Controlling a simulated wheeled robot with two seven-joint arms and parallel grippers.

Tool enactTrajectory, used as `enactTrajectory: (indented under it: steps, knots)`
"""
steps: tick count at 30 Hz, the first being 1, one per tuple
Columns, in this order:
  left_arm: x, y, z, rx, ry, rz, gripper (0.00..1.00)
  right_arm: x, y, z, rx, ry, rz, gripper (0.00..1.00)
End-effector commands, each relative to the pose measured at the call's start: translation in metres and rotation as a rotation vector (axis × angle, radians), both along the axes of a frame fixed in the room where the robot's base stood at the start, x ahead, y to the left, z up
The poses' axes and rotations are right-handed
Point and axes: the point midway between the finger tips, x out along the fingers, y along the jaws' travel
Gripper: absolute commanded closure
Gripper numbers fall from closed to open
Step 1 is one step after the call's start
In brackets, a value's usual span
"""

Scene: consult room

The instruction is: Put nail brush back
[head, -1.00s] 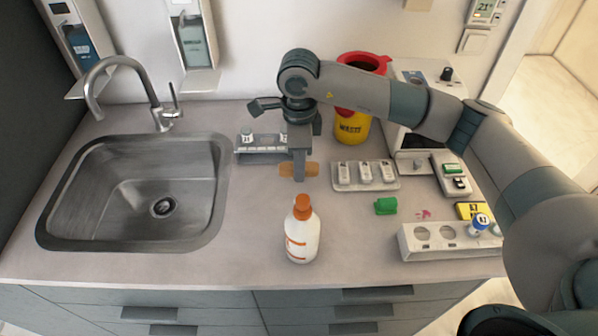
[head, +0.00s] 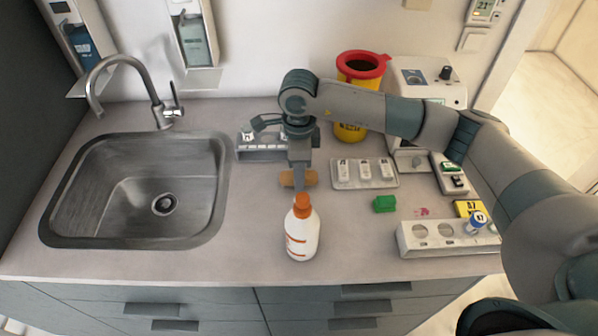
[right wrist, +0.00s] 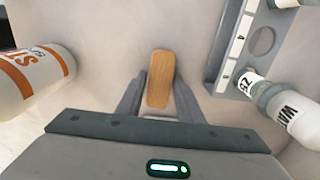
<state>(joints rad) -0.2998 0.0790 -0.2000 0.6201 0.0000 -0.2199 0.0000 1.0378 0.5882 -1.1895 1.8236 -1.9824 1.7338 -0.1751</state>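The nail brush (head: 298,179) is a small brown wooden block with rounded ends, just behind the orange-capped bottle in the head view. My right gripper (head: 299,188) points down over it, and one finger hides its middle. In the right wrist view the brush (right wrist: 160,78) lies lengthwise between the two fingers of the right gripper (right wrist: 160,88), which sit close along its sides. Its bristles are hidden. I cannot tell how far it is above the counter. My left gripper is not in view.
The white bottle (head: 302,232) stands close in front of the brush. A small vial rack (head: 262,154) is behind it, a tray (head: 365,184) and a green block (head: 384,203) are to its right. The sink (head: 222,200) is left. The front counter between sink and bottle is clear.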

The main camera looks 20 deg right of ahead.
Motion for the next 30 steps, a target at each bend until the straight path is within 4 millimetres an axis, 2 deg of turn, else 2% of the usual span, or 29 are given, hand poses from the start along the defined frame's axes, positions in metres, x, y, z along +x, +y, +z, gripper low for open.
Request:
enactTrajectory:
  steps: [15, 17, 23, 30]
  knots:
    - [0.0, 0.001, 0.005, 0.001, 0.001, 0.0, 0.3, 0.0, 0.0, 0.005, 0.0, 0.0, 0.0, 0.54]
    - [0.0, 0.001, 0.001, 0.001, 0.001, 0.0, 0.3, 0.001, 0.0, 0.006, 0.0, -0.002, 0.0, 0.54]
    - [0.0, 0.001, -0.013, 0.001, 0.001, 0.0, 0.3, 0.001, 0.0, 0.031, 0.002, -0.005, 0.0, 0.54]
    - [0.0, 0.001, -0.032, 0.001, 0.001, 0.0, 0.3, 0.001, 0.0, 0.074, 0.001, -0.005, 0.001, 0.54]
